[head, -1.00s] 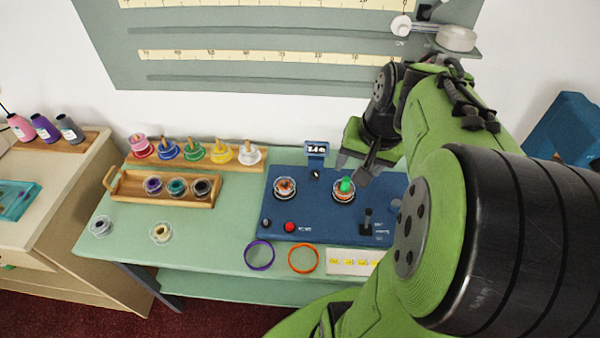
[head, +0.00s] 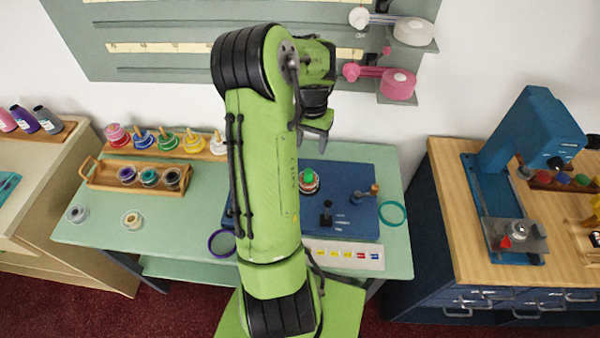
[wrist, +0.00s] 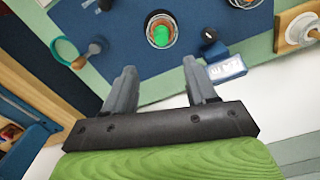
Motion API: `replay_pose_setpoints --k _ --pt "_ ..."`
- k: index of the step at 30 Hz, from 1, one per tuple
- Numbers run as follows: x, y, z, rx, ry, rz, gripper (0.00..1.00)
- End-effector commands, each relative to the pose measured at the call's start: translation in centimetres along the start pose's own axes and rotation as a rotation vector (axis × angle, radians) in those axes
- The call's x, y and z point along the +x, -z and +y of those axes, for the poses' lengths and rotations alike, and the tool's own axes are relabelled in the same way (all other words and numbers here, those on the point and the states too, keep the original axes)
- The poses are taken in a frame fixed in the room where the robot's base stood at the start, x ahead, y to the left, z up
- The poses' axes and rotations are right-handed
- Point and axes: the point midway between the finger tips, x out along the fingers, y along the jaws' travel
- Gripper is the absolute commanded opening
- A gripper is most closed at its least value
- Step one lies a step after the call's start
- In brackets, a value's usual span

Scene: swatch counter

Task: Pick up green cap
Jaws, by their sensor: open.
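The green cap (head: 308,176) sits on a round spool-like holder on the blue panel (head: 345,215), just right of my arm in the head view. In the wrist view the green cap (wrist: 161,35) shows inside a pale ring with an orange rim, beyond and between my fingertips. My gripper (wrist: 160,80) is open and empty, its two fingers apart and short of the cap. In the head view my arm hides the panel's left part.
A joystick (head: 326,212) and an orange-topped knob (head: 373,190) stand up from the panel. A teal ring (head: 392,213) lies right of it, and a purple ring (head: 221,243) lies left. A wooden tray (head: 108,184) with spools is at the left. A blue press (head: 530,135) stands on the right counter.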

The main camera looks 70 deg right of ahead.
Motion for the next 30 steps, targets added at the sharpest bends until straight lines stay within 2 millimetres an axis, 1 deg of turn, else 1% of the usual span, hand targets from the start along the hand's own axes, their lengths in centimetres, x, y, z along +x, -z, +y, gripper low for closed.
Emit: replay_pose_setpoints --k 1,6,9,11,13,18,21,27,28,30 --pt "1.7 -0.1 0.0 0.000 -0.003 -0.007 0.57" --pt "5.8 -0.1 0.0 0.000 -0.003 -0.006 0.57" --pt "7.4 -0.1 -0.1 -0.001 -0.002 -0.003 0.57" --pt "7.9 -0.1 -0.1 -0.001 -0.001 -0.002 0.57" --pt "8.8 -0.1 -0.1 -0.002 -0.001 -0.003 0.57" --pt "12.0 0.0 -0.2 -0.002 -0.002 -0.004 0.57" --pt "13.0 0.1 -0.3 -0.002 0.000 -0.002 0.57" --pt "13.1 0.1 -0.3 -0.002 0.001 0.000 0.57" --pt "13.1 0.1 -0.3 -0.002 0.001 0.000 0.54" --pt "13.1 0.1 -0.3 -0.002 0.001 0.000 0.43"
